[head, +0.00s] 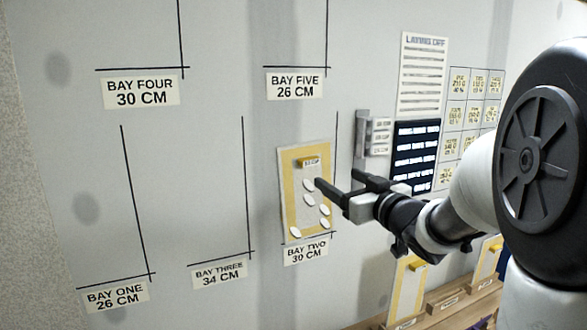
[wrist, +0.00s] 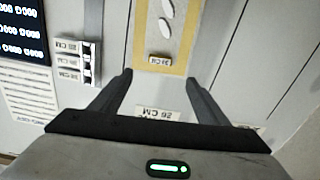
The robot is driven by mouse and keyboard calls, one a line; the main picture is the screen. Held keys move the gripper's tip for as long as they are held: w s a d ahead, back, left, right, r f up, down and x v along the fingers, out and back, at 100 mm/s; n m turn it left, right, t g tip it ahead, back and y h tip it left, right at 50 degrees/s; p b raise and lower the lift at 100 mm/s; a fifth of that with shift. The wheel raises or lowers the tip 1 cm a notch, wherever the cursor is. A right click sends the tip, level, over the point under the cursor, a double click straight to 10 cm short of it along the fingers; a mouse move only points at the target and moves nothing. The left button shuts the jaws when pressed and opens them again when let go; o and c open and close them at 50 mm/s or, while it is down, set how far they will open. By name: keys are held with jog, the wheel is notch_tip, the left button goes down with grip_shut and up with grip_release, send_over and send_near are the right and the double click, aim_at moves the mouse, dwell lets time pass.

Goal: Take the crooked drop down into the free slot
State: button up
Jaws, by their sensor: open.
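In the wrist view the tab (wrist: 160,60) shows between and just beyond my fingertips. My gripper (head: 338,180) is open and empty in front of the drop, apart from the tab. A wooden rack (head: 436,309) at lower right has a gap (head: 446,280) between two standing drops.
The standing drops (head: 402,290) (head: 482,268) have yellow tabs. A grey bracket with small labels (head: 375,135) and a dark board (head: 416,157) are on the wall right of bay two. Bays one, three, four and five show bare wall.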

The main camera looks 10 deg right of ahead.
aim_at(312, 163)
jog(key=x, duration=1.3)
jog(key=shift+w+a, duration=0.1)
jog(key=shift+w, duration=0.05)
jog(key=c, duration=1.2)
jog(key=shift+v, duration=2.5)
jog(key=v, duration=0.7)
